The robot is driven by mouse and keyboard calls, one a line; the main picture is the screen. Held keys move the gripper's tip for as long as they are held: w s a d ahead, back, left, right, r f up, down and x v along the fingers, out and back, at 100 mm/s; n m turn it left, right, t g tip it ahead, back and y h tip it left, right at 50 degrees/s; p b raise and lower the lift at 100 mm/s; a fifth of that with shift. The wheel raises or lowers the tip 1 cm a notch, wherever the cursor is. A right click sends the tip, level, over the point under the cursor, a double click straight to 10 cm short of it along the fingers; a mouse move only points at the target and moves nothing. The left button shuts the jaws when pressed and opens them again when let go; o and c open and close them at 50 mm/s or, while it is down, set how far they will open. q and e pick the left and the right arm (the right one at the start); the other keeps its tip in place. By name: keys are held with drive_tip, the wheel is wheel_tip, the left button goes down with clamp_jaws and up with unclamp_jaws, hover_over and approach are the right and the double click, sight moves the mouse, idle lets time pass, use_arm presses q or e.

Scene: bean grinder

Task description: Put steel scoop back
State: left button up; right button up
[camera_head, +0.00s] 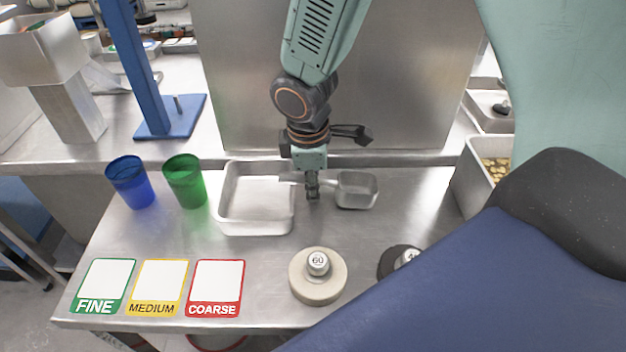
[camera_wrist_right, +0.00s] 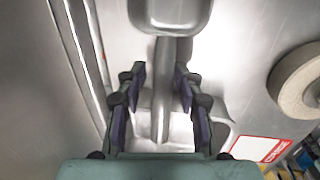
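The steel scoop (camera_head: 358,190) is on the steel table, its bowl to the right of the shallow steel tray (camera_head: 228,226) and its handle pointing left toward the tray's rim. My right gripper (camera_head: 312,190) points down over the handle. In the right wrist view the scoop's bowl (camera_wrist_right: 170,12) is at the top and its handle runs down between the fingers of my right gripper (camera_wrist_right: 160,85). The fingers are open, with a gap on each side of the handle. My left gripper is not in view.
Blue (camera_head: 131,184) and green (camera_head: 185,182) cups stand left of the tray. FINE, MEDIUM and COARSE cards (camera_head: 160,287) lie at the front left. A round cream piece with a "60" knob (camera_head: 318,277) is in front of the scoop. A steel bin (camera_head: 475,178) stands right.

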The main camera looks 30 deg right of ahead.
drive_tip(key=shift+s+r, duration=0.15)
drive_tip(key=shift+r+p, duration=0.3)
drive_tip(key=shift+r, duration=0.05)
wheel_tip(320, 180, up, 12)
drive_tip(key=s+a+p, duration=0.1)
drive_tip(key=p, duration=0.4)
drive_tip(key=shift+s+a+f, duration=0.15)
drive_tip(key=shift+s+a, duration=0.05)
drive_tip(key=shift+a, duration=0.1)
drive_tip(key=shift+w, duration=0.1)
